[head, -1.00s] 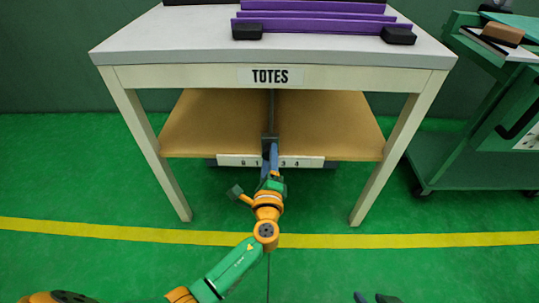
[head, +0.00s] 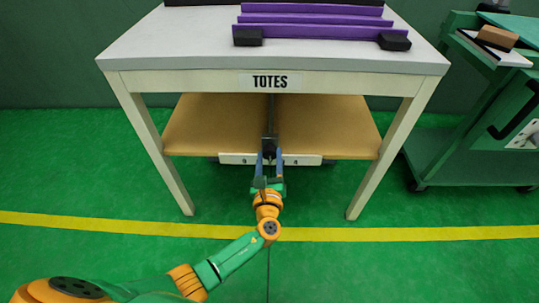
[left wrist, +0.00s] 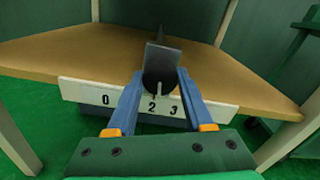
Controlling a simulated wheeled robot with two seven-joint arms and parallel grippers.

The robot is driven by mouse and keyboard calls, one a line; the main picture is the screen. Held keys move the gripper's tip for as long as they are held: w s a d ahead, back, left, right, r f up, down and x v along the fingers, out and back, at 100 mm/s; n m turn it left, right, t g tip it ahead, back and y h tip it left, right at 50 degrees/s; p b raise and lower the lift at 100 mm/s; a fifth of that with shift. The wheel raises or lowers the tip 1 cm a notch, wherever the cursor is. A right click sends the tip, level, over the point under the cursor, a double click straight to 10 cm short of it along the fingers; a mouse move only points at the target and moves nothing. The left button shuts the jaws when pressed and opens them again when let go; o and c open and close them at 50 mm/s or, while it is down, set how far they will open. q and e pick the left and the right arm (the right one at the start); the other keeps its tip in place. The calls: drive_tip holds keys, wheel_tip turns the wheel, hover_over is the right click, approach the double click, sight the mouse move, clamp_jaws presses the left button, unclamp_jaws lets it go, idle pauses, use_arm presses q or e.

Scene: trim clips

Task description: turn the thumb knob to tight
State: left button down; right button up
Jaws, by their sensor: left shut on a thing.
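The dark thumb knob (left wrist: 159,76) sits at the front edge of the lower shelf, in the middle of a white number strip (left wrist: 82,93). In the left wrist view a thin pale pointer stands on the knob's face, near the 2. My left gripper (head: 269,155) reaches under the table, its two blue fingers side by side, one on each side of the knob. It is shut on the knob. The fingers hide part of the strip; 0, 2 and 3 show in the left wrist view. My right gripper is not in view.
The grey table (head: 150,40), labelled TOTES, stands over the shelf (head: 330,125), with legs on both sides of my arm. Purple rails (head: 310,20) lie on top. A green cart (head: 480,150) stands to the right. The floor in front is clear.

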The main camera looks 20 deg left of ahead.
use_arm(q)
drive_tip(key=shift+m, duration=0.8)
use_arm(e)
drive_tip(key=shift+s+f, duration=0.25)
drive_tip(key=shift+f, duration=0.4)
use_arm(q)
drive_tip(key=shift+c, duration=1.4)
unclamp_jaws()
drive_tip(key=shift+s+p, duration=0.2)
drive_tip(key=shift+p, duration=0.15)
drive_tip(key=p+v, duration=0.1)
drive_tip(key=v, duration=0.5)
drive_tip(key=shift+s+d+p, duration=0.15)
drive_tip(key=shift+s+p, duration=0.2)
drive_tip(key=shift+p, duration=0.05)
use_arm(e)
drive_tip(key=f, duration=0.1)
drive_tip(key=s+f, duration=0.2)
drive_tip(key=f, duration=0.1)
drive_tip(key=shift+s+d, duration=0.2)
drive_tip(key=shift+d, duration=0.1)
